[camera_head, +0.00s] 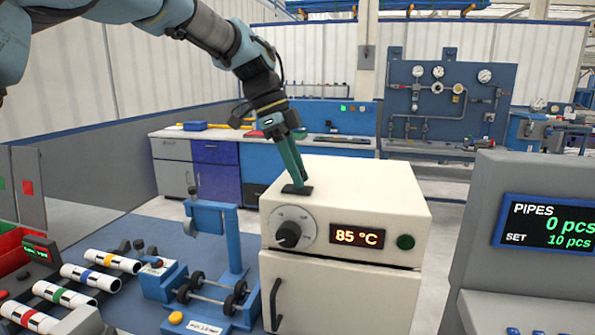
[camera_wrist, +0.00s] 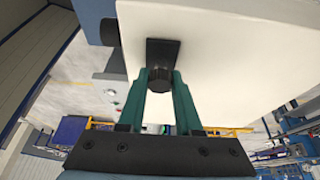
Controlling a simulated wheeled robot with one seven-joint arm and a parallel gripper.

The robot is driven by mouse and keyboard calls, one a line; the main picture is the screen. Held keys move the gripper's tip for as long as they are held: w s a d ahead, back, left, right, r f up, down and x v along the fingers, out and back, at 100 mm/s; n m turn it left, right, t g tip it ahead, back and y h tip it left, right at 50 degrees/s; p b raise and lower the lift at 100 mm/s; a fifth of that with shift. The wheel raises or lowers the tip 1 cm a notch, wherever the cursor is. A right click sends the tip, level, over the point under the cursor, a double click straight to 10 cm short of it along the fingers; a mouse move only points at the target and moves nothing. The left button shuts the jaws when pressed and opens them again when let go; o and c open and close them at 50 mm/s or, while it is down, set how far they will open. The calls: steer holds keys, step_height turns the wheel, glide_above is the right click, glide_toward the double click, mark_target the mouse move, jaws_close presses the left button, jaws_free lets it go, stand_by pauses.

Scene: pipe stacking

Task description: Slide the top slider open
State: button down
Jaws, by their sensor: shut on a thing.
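The top slider is a dark flat plate (camera_head: 297,190) on top of the cream oven box (camera_head: 345,190), near its front left edge. In the wrist view the plate (camera_wrist: 163,50) lies on the pale top, with a short dark knob (camera_wrist: 158,84) standing by its edge. My gripper (camera_head: 300,180) reaches down from above. Its green fingers (camera_wrist: 160,76) are shut on the knob, one on each side. In the head view the fingers hide the knob. I cannot tell how far the slider is open.
The box front has a dial (camera_head: 289,234), a display reading 85 °C (camera_head: 357,236) and a dark green button (camera_head: 405,242). A blue fixture (camera_head: 233,245) stands close on the left. A grey PIPES panel (camera_head: 545,225) stands right. The box top is otherwise clear.

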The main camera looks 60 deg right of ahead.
mark_target(303, 170)
steer(key=shift+s, duration=0.1)
steer(key=s, duration=0.1)
steer(key=s+d, duration=0.1)
steer(key=s, duration=0.3)
steer(key=shift+d, duration=0.35)
steer(key=c, duration=0.6)
jaws_free()
steer(key=b+v, duration=0.1)
steer(key=v, duration=1)
steer(key=shift+s+b, duration=0.1)
steer(key=shift+b, duration=0.2)
